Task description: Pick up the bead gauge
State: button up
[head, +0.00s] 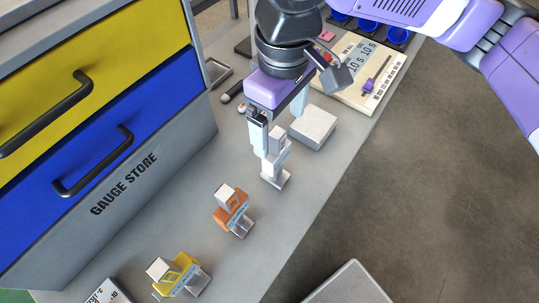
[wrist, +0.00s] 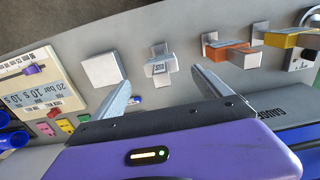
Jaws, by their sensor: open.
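Three similar block-shaped gauges stand in a row on the grey cart top: a grey-white one (head: 275,178), an orange one (head: 232,208) and a yellow one (head: 180,274). Their labels are too small to read, so I cannot tell by name which is the bead gauge. In the wrist view the grey-white gauge (wrist: 160,66) lies just beyond the gap between my fingertips, with the orange gauge (wrist: 232,54) and yellow gauge (wrist: 290,38) to its right. My gripper (head: 279,133) is open and empty, above and close to the grey-white gauge, partly covering it in the head view.
A plain pale block (head: 314,126) sits right beside the grey-white gauge. The gauge store cabinet (head: 110,230) with yellow and blue drawers borders the left. The cart's right edge drops to floor.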

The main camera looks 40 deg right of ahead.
aim_at(277, 145)
jog(key=shift+w+a+f, duration=0.1)
jog(key=shift+f, duration=1.65)
jog(key=shift+w+a+f, duration=0.1)
jog(key=shift+f, duration=1.65)
grip_shut()
